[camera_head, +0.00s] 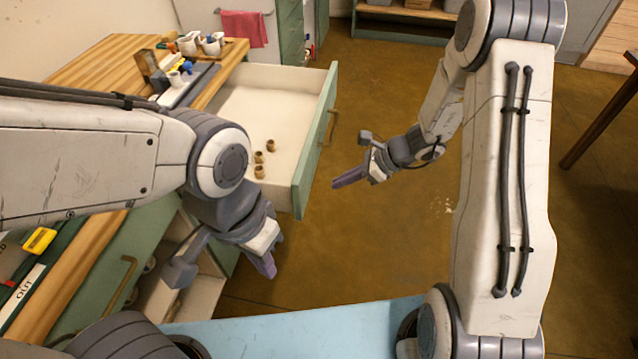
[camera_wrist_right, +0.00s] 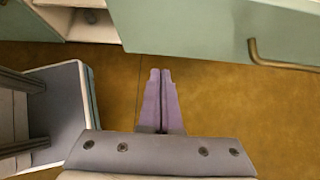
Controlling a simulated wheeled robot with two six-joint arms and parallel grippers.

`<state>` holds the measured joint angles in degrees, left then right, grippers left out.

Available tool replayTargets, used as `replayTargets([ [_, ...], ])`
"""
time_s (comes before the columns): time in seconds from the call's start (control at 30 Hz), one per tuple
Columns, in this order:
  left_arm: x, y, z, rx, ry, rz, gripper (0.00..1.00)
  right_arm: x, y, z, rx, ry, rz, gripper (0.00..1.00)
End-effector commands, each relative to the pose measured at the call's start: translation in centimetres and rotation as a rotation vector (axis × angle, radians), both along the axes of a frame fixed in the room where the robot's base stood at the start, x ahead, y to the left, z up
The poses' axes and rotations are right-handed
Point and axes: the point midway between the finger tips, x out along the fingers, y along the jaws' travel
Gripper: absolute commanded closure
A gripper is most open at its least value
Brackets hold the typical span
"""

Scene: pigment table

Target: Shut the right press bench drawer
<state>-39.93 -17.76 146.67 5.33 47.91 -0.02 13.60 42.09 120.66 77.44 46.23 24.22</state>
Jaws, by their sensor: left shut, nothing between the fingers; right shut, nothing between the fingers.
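The open drawer (camera_head: 280,117) sticks out of the wooden-topped bench in the head view. It has a white inside, a green front panel (camera_head: 318,140) and a brass handle (camera_head: 333,127). Several small brown pots lie in it. My right gripper (camera_head: 350,178) is shut and empty, just right of the drawer front and apart from it. In the right wrist view my right gripper (camera_wrist_right: 160,100) points toward the green front (camera_wrist_right: 200,28) and its brass handle (camera_wrist_right: 280,58), with floor between. My left gripper (camera_head: 266,262) is shut and empty, below the drawer's near corner.
The bench top (camera_head: 110,62) holds cups and a tray at the back left. A lower compartment (camera_head: 190,295) stands open near my left gripper. A blue surface (camera_head: 300,335) lies at the bottom. The brown floor (camera_head: 390,240) right of the drawer is clear.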

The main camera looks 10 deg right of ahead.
Motion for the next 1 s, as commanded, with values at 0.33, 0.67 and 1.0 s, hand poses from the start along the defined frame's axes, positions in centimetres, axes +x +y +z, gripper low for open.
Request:
replayTargets([
  [0.33,0.0,0.0,0.0,0.0,0.0,0.0,1.0,1.5,4.8,-1.7,0.0,-0.001,0.004,1.0],
  [0.67,0.0,0.0,0.1,0.0,0.0,0.0,1.0,1.7,5.6,-1.8,-0.001,0.0,0.002,1.0],
  [1.0,0.0,0.0,-0.1,0.0,0.0,0.0,1.0,1.9,5.3,-1.8,0.0,-0.001,-0.009,1.0],
])
